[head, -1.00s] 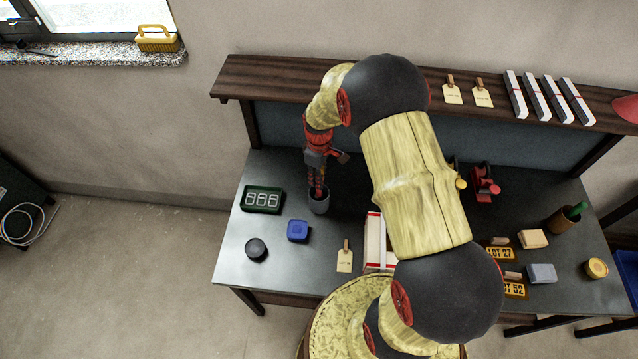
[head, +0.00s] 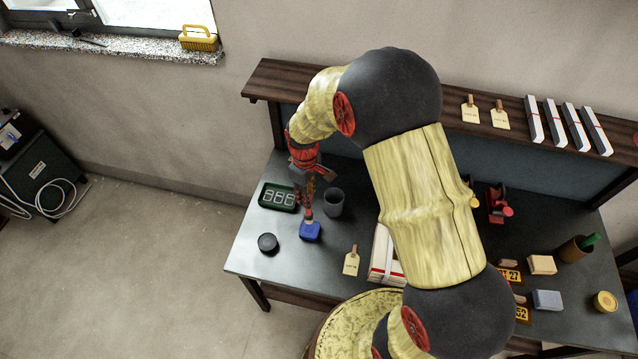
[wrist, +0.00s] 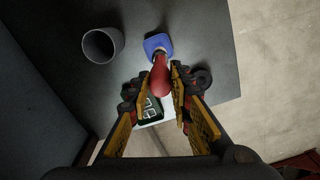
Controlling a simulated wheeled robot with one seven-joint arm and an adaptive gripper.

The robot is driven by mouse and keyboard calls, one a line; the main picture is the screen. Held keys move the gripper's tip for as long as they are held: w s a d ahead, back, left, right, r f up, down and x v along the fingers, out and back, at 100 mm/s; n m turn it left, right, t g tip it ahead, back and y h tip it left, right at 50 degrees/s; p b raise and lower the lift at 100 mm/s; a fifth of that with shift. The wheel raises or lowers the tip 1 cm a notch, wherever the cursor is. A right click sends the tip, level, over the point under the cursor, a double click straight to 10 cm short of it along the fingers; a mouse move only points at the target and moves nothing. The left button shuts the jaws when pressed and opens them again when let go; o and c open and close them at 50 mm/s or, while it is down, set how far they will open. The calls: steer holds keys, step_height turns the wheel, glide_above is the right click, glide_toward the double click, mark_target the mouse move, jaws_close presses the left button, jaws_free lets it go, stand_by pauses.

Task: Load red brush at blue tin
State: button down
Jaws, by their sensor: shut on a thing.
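My gripper (head: 306,197) points down over the left part of the bench and is shut on the red brush (head: 308,213). In the wrist view the brush (wrist: 160,77) is a red handle between the fingers (wrist: 162,88), reaching toward the blue tin. The blue tin (head: 310,232) sits on the bench directly under the brush. In the wrist view the tin (wrist: 151,42) shows a pale area where the brush end meets it. I cannot tell whether the bristles touch the inside of the tin.
A black round puck (head: 268,243) lies left of the tin. A tag (head: 351,262) and a red-white box (head: 384,262) lie to the right. The bench's front-left corner is clear.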

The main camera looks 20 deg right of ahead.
steer(key=shift+s, duration=0.25)
steer(key=shift+w+d+f+m, duration=0.1)
steer(key=shift+w+f+m, duration=0.2)
steer(key=shift+w+f, duration=0.15)
steer(key=shift+s+f+b, duration=0.15)
steer(key=shift+f+b, duration=0.3)
steer(key=shift+b, duration=0.1)
steer(key=shift+f+b, duration=1.35)
steer(key=shift+f, duration=0.9)
steer(key=shift+f+b, duration=0.3)
steer(key=shift+f, duration=0.25)
steer(key=shift+r+p, duration=2.2)
steer(key=shift+r, duration=1.4)
